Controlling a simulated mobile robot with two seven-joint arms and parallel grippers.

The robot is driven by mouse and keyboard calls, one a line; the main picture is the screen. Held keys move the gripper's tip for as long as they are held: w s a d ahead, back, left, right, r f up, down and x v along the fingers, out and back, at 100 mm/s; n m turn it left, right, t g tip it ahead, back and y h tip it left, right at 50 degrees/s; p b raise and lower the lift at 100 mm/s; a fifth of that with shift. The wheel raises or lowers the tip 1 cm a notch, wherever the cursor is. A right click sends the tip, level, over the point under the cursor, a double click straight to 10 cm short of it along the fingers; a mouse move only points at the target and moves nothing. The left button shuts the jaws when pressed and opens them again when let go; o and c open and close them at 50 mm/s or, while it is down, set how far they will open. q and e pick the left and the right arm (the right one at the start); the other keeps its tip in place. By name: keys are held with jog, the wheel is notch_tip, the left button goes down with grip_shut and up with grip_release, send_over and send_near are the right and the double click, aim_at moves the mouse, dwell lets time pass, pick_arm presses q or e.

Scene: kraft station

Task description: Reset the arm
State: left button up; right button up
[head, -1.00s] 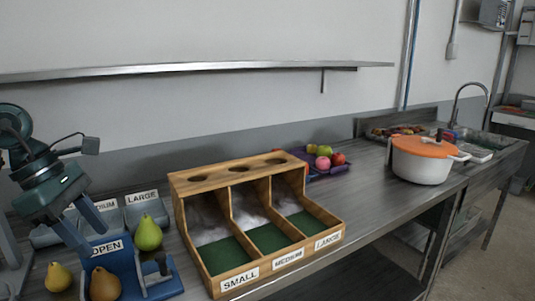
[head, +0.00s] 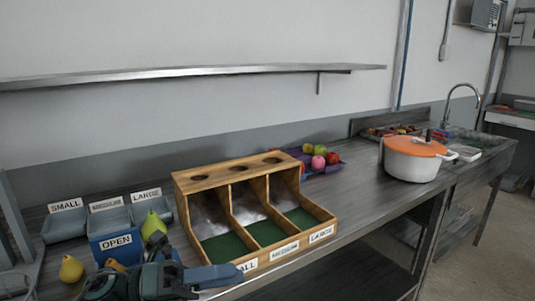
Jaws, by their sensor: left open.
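My left gripper (head: 205,277) is low at the front edge of the bench, its fingers pointing right, in front of the wooden sorter's SMALL compartment. It is open, and I see nothing held in it. My left wrist covers part of the blue OPEN device (head: 116,243) and most of a brownish pear (head: 115,265). A yellow pear (head: 71,269) lies left of the device. A green pear (head: 154,226) is right of it, by the LARGE bin. My right gripper is not in view.
The wooden three-compartment sorter (head: 230,172) stands mid-bench. Grey bins labelled SMALL (head: 66,226), MEDIUM (head: 108,219) and LARGE (head: 150,208) are behind the device. A purple fruit tray (head: 325,169) and an orange-lidded white pot (head: 410,167) stand further right. A shelf (head: 200,75) runs along the wall.

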pick_arm(q)
jog(key=a+f+n+t+y+p, duration=0.1)
jog(key=f+n+t+y, duration=0.3)
jog(key=n, duration=0.5)
jog(key=w+a+f+n+t+y, duration=0.1)
jog(key=a+f+n+t+y, duration=0.15)
jog(key=n+t, duration=0.55)
jog(key=a+f+n+t+y+p, duration=0.1)
jog(key=f+n+t+y, duration=0.3)
jog(key=n, duration=0.6)
jog(key=s+a+f+n+g+y, duration=0.1)
jog(key=s+f+n+g+y, duration=0.2)
jog(key=s+f+n, duration=0.3)
jog(key=s+a+f+n+g+y, duration=0.1)
jog(key=s+f+n+g+y, duration=0.2)
jog(key=f, duration=0.9)
jog(key=s+n, duration=0.3)
jog(key=s, duration=0.1)
jog(key=shift+s+a+f+g+p, duration=0.15)
jog(key=shift+a+f+g+p, duration=0.15)
jog(key=shift+a+g, duration=0.1)
